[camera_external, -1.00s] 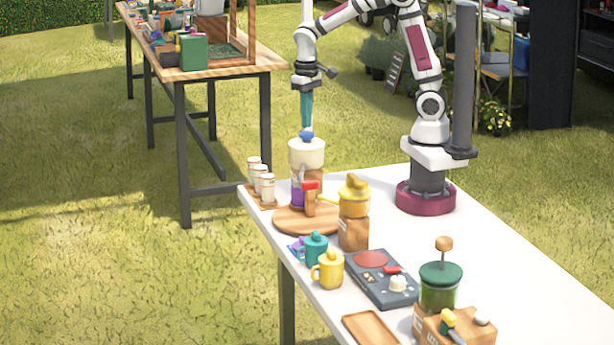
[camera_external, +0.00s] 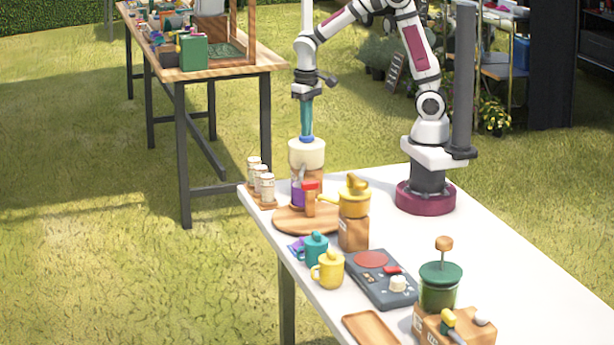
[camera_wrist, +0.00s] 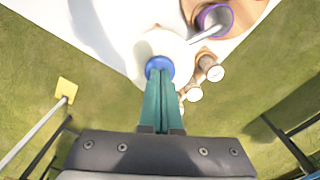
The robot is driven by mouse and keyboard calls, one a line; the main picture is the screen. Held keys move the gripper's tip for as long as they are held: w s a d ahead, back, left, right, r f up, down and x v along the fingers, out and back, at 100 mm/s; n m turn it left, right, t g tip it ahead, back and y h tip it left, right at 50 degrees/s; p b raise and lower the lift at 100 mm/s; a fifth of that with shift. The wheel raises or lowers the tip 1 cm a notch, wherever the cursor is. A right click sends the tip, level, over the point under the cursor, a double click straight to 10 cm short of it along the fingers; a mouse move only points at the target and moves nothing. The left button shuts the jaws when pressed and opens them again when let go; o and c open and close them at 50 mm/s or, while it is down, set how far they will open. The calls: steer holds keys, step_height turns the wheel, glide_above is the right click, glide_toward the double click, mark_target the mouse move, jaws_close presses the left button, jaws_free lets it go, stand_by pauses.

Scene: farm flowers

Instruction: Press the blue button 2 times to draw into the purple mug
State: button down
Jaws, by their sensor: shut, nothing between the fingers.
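The blue button (camera_external: 307,140) is on top of the cream-topped dispenser (camera_external: 306,155) at the far left end of the white table. It also shows in the wrist view (camera_wrist: 160,67). My gripper (camera_external: 307,134), with teal fingers, points straight down onto the button, shut and empty; the tips appear to touch it. In the wrist view my fingers (camera_wrist: 160,85) meet the button's near edge. The purple mug (camera_external: 298,194) stands under the dispenser's spout on the round wooden board (camera_external: 285,226), partly hidden by a red-topped handle. Its purple rim shows in the wrist view (camera_wrist: 230,18).
White shakers (camera_external: 266,186) stand left of the dispenser. Teal (camera_external: 315,250) and yellow (camera_external: 330,269) mugs, a dark control panel (camera_external: 378,285) and a green-lidded jar (camera_external: 440,285) are nearer the front.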

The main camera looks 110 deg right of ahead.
stand_by(0.3)
steer(key=shift+r, duration=1.2)
stand_by(1.8)
steer(key=shift+f, duration=1.3)
steer(key=shift+r, duration=1.3)
stand_by(1.4)
steer(key=shift+r, duration=3)
